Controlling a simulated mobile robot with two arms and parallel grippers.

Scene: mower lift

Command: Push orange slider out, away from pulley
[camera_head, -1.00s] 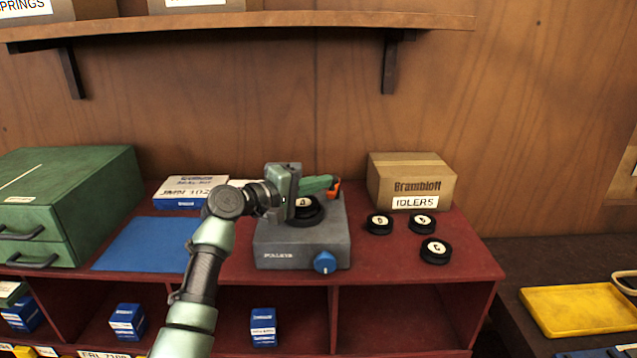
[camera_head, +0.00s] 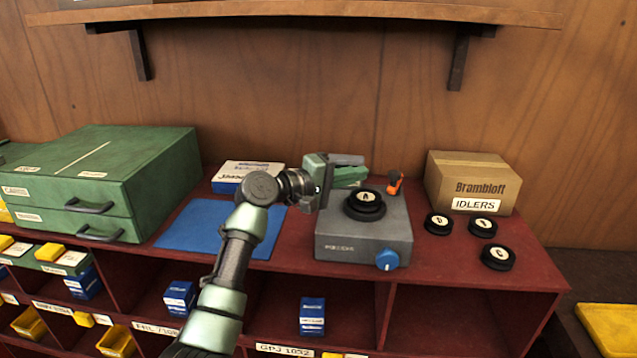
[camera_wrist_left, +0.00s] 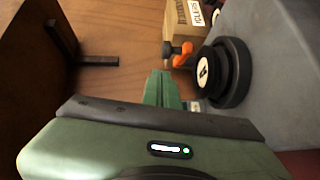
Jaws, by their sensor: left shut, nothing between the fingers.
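The orange slider (camera_head: 395,183) stands at the back right of the grey device (camera_head: 345,248), behind and right of the black pulley marked A (camera_head: 365,204). A small gap shows between slider and pulley. In the left wrist view the slider (camera_wrist_left: 182,54) is beside the pulley (camera_wrist_left: 222,75), on a dark stem. My left gripper (camera_head: 364,173) is shut and empty, its green fingers pointing right behind the pulley, apart from the slider. Its fingertips also show in the left wrist view (camera_wrist_left: 161,75), short of the slider. My right gripper is not in view.
A cardboard IDLERS box (camera_head: 472,181) stands right of the device, with loose black idlers (camera_head: 497,257) in front of it. A blue knob (camera_head: 387,260) is on the device's front. A blue mat (camera_head: 205,228) and green drawer cabinet (camera_head: 115,180) are left. A shelf (camera_head: 300,12) hangs above.

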